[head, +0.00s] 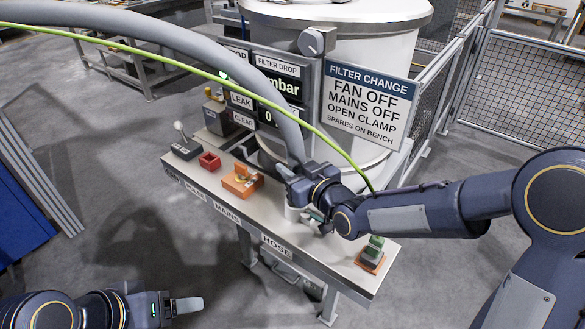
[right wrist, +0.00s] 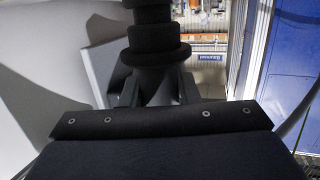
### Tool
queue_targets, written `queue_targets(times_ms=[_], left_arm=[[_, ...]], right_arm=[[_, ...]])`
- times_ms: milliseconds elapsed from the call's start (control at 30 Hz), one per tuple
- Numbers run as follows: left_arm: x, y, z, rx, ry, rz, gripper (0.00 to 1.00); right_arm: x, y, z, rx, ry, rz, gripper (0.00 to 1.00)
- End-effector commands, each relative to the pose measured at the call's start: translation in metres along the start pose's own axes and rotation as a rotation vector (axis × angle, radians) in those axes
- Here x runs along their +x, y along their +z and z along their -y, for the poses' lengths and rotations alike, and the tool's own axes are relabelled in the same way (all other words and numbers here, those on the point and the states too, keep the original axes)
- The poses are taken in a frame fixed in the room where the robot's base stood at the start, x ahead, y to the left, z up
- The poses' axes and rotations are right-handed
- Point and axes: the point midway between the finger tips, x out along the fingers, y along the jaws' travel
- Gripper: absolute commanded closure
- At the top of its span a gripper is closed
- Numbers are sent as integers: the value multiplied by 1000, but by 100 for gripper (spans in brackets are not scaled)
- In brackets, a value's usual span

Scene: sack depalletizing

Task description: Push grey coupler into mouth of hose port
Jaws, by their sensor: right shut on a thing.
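The grey hose (head: 287,122) arches in from the upper left and drops to my right gripper (head: 298,184) above the bench. In the right wrist view, my right gripper (right wrist: 158,90) is shut on the grey coupler (right wrist: 155,38), a dark stepped cylinder between its fingers. In the head view the gripper mostly hides the coupler. A pale round piece, apparently the hose port (head: 292,213), shows just below the gripper, behind the HOSE label (head: 277,246). Its mouth is hidden, so I cannot tell whether the coupler touches it. My left gripper (head: 190,305) is low at the left, away from the bench.
The bench (head: 225,203) carries a lever switch (head: 186,148), a red block (head: 209,161), an orange clamp-like part (head: 242,181) and a green-topped part (head: 372,252). A white tank (head: 355,55) and warning sign (head: 368,105) stand behind. A green cable (head: 165,62) crosses above.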

Motion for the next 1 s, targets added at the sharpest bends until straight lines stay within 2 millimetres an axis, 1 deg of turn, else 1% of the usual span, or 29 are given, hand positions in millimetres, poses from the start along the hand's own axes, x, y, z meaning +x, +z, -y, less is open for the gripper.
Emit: queue_targets(times_ms=[100, 667, 1000], left_arm=[[4, 2, 2, 0, 0, 0, 26], [4, 2, 2, 0, 0, 0, 26], [10, 5, 4, 0, 0, 0, 26]], right_arm=[[1, 3, 0, 0, 0, -3, 100], [1, 2, 0, 0, 0, -3, 100], [1, 3, 0, 0, 0, -3, 100]])
